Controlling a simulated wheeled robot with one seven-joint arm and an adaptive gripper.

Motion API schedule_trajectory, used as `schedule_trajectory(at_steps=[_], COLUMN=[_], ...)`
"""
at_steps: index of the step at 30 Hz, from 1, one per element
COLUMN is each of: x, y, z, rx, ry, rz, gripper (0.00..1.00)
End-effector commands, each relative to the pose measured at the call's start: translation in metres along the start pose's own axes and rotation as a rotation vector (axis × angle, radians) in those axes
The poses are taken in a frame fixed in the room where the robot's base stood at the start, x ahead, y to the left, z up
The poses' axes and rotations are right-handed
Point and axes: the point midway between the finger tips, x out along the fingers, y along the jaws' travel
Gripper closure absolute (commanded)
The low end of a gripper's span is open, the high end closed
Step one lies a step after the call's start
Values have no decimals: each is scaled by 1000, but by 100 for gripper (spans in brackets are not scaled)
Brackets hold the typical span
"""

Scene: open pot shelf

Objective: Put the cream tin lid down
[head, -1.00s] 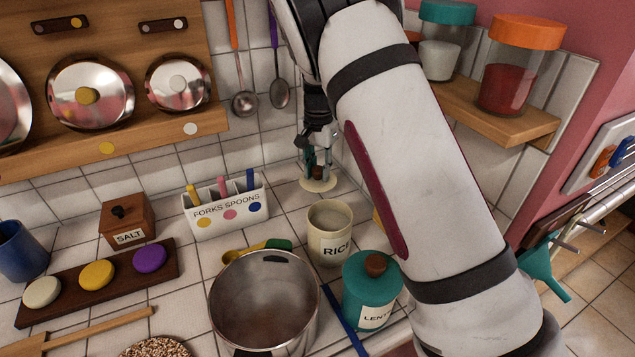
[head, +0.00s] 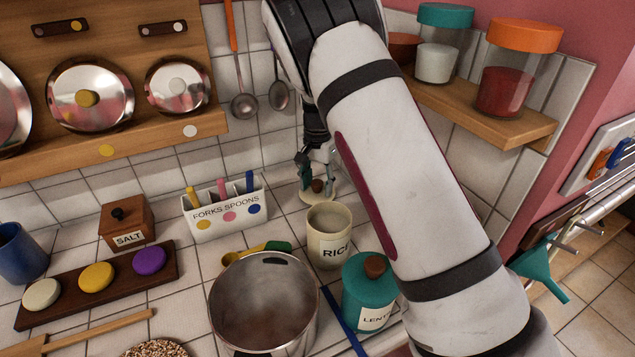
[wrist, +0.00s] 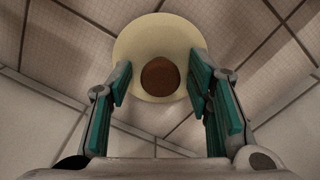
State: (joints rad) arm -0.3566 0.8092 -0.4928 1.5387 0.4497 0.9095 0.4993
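The cream tin lid (head: 331,194) lies knob up, apparently flat on the white tiled counter near the back corner, behind the open rice tin (head: 328,249). My gripper (head: 317,178) is just above it in the head view. In the wrist view the round cream lid (wrist: 157,30) shows with its brown knob (wrist: 160,76) between the two teal-padded fingers of my gripper (wrist: 160,85). The fingers are apart, with a visible gap on each side of the knob. The underside of the lid is hidden.
The teal lentils tin (head: 368,300) and a large steel pot (head: 262,335) stand in front. A white forks and spoons holder (head: 226,213) stands left of the lid. A wooden shelf (head: 480,112) with jars is to the right of my arm.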

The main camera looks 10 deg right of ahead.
Motion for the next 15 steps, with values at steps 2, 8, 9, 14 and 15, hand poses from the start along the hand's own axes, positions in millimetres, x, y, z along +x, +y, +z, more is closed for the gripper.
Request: schedule_trajectory(at_steps=[2, 8, 9, 14, 15], x=[-1, -18, -24, -58, -66], y=[0, -1, -1, -2, -1], z=[0, 0, 0, -1, 0], rx=[0, -1, -1, -1, -1], ry=[0, 2, 1, 2, 2], rz=[0, -3, -3, -5, -4], gripper=[54, 54, 54, 54, 54])
